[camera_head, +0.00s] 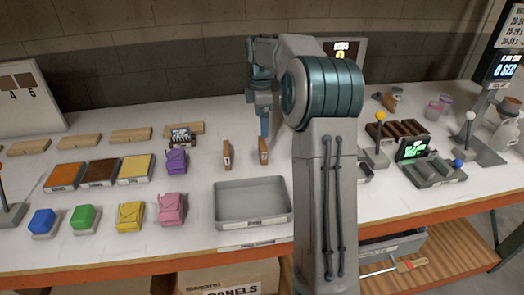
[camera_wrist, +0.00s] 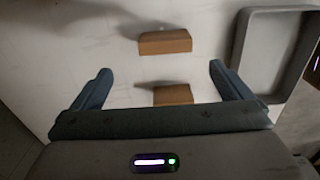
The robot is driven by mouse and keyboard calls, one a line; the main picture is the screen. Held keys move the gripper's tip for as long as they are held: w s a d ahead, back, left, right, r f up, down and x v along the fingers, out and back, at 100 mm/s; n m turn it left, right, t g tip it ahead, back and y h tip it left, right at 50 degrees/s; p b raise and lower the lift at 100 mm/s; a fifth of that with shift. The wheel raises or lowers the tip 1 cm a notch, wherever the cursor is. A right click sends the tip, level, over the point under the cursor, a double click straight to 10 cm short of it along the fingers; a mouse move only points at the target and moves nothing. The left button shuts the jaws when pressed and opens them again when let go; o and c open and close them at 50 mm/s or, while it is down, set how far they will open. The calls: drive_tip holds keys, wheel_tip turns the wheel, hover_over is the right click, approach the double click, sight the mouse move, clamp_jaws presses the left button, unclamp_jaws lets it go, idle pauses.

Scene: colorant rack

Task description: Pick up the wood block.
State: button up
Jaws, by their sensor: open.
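Two small upright brown wood blocks stand on the white table behind the grey tray, a left one (camera_head: 227,155) and a right one (camera_head: 263,151). My gripper (camera_head: 265,128) is over the right block, pointing down. In the wrist view my gripper (camera_wrist: 160,72) is open, its two fingers apart and empty. The nearer block (camera_wrist: 173,94) lies between the fingers near the palm, partly hidden by it; the farther block (camera_wrist: 165,42) is beyond the fingertips. I cannot tell the exact height gap. Several flat light-wood pieces (camera_head: 84,143) also lie at the back left.
The empty grey tray (camera_head: 252,220) stands in front of the blocks; its rim shows at right in the wrist view (camera_wrist: 245,45). Pink (camera_head: 171,208) and purple (camera_head: 174,161) pouches stand to the left. A dark rack (camera_head: 397,133) and levers are right of my arm.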

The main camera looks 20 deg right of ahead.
sight(262, 143)
wheel_tip(262, 143, down, 6)
drive_tip(key=shift+r, duration=0.1)
drive_tip(key=f, duration=0.3)
drive_tip(key=s+f, duration=0.1)
drive_tip(key=f, duration=0.1)
drive_tip(key=shift+c, duration=0.4)
drive_tip(key=c, duration=1)
